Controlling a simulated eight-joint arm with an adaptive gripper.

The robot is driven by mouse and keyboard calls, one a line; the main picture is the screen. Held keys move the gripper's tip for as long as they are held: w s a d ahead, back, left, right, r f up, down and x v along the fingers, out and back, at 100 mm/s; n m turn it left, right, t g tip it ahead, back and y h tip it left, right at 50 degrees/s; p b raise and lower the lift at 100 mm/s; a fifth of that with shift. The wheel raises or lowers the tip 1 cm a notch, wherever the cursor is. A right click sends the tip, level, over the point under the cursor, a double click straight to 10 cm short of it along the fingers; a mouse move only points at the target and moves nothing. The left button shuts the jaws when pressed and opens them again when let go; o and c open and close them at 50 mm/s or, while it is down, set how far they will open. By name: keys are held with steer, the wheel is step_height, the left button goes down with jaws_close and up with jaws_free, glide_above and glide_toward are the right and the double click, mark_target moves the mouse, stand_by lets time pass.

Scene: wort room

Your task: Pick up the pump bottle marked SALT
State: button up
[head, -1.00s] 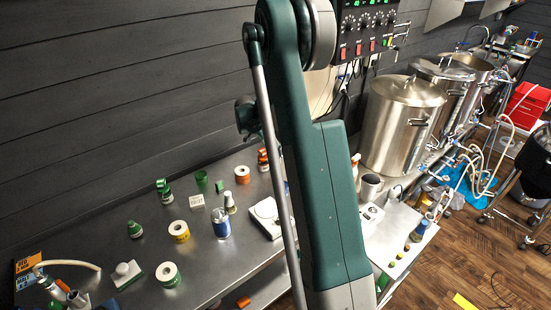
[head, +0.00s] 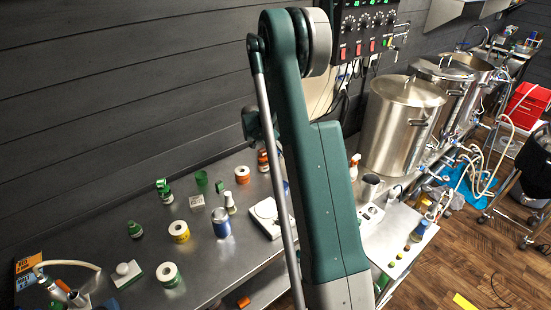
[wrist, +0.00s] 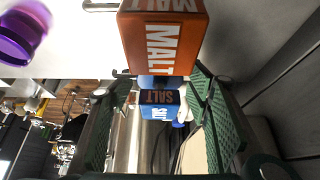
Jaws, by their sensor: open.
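In the wrist view, a blue item marked SALT (wrist: 160,97) shows between the two fingers and farther off than their tips. Its pump top cannot be made out. My gripper (wrist: 155,88) is open, with green ribbed pads on both sides and nothing between them that I can see held. An orange block marked MALT (wrist: 163,40) fills the upper middle of the wrist view, close to the camera, and overlaps the view above the SALT item. In the head view my arm stands in the middle, my gripper does not show, and I cannot tell which bottle is the SALT one.
The metal table (head: 205,280) carries tape rolls (head: 179,231), a blue-banded can (head: 221,222), a small white-topped bottle (head: 229,202) and a white scale (head: 266,217). Steel kettles (head: 400,125) stand to the right. A purple object (wrist: 22,32) shows at the wrist view's upper left.

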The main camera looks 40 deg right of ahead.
steer(key=shift+d+f, duration=0.25)
steer(key=shift+f, duration=0.15)
steer(key=shift+c, duration=0.5)
steer(key=c, duration=1.3)
steer(key=shift+r, duration=0.15)
step_height(320, 180, up, 10)
